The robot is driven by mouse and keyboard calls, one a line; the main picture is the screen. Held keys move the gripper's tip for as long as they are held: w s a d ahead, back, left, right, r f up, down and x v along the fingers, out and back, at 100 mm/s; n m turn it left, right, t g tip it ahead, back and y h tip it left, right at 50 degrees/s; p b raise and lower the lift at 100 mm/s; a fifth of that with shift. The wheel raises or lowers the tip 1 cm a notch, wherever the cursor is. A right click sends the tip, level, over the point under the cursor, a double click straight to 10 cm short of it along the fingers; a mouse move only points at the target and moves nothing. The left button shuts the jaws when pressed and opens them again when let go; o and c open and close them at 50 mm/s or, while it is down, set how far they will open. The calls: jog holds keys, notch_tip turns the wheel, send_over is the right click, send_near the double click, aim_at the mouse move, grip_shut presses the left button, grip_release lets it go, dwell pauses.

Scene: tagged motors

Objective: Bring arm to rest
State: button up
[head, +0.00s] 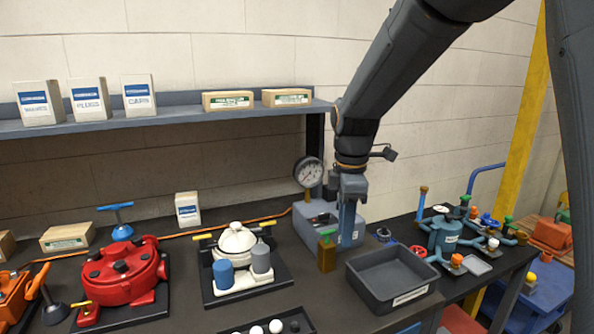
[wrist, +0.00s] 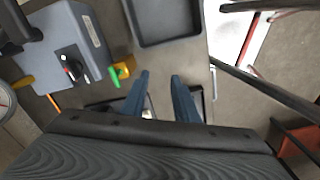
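My gripper (head: 347,222) hangs pointing down from my arm, above the bench between the grey gauge box and the dark tray in the head view. In the wrist view its two blue fingers (wrist: 160,90) are apart, with nothing seen between them. The gripper is open and empty. In the head view the fingers partly overlap the gauge box (head: 312,228), so the exact gap to it cannot be told.
A dark tray (head: 392,297) lies right of the gripper, with a brass valve (head: 327,252) beside it. A red motor (head: 118,275) and a white-topped unit (head: 237,243) stand left. A shelf (head: 170,121) with boxes is behind. A blue manifold (head: 446,232) stands right.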

jog(key=s+d+f+m, duration=0.4)
jog(key=s+f+m, duration=0.1)
jog(key=s+m, duration=0.3)
jog(key=s+d+f+m+t, duration=0.1)
jog(key=s+d+f+m, duration=0.3)
jog(key=s+m, duration=0.4)
jog(key=shift+s+d+f+m, duration=0.2)
jog(key=shift+s+f+m, duration=0.3)
jog(key=shift+m, duration=0.5)
jog(key=shift+w+f, duration=0.1)
